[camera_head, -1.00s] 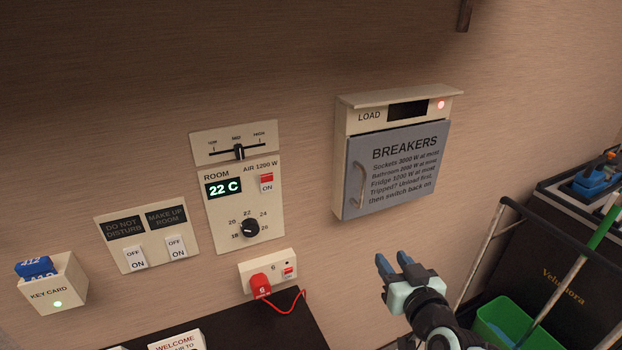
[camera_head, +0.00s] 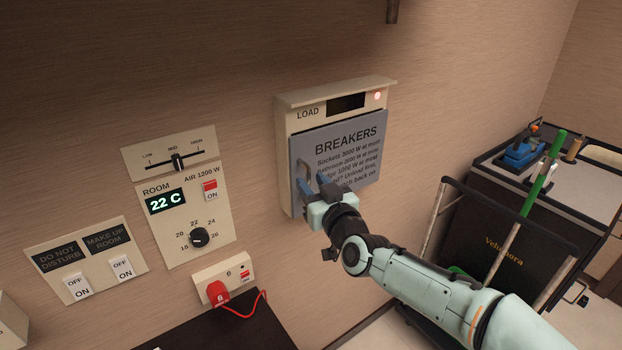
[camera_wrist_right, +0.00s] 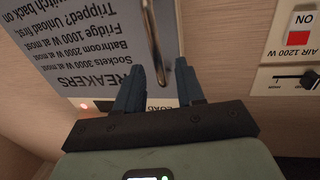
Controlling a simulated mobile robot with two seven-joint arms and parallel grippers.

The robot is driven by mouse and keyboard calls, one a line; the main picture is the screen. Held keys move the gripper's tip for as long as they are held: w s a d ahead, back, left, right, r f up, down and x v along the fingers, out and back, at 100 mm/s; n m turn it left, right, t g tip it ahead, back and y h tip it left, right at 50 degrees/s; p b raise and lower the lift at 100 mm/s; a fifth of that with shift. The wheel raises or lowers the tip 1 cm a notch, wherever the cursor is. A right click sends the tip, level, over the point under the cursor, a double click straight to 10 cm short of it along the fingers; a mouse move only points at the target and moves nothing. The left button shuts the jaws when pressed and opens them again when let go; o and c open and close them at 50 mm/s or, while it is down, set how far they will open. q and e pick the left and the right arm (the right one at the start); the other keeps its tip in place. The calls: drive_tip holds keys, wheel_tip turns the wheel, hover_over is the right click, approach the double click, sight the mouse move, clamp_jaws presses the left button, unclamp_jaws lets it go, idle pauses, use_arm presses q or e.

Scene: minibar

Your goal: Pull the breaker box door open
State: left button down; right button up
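The breaker box (camera_head: 284,118) is on the wall in the head view, its grey door (camera_head: 365,140) shut or nearly so. The door's metal handle is on its left side, largely hidden by my gripper in the head view. The right wrist view shows the handle (camera_wrist_right: 152,40) upright between the fingers. My right gripper (camera_head: 316,182) is at the door's lower left; it also shows in the right wrist view (camera_wrist_right: 158,82). Its fingers are apart, one on each side of the handle, with gaps visible. My left gripper is not in view.
A housekeeping cart (camera_head: 505,240) stands to the right. The wall below the box is clear.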

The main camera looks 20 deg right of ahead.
drive_tip(key=shift+w+a, duration=0.1)
drive_tip(key=shift+w, duration=0.55)
clamp_jaws()
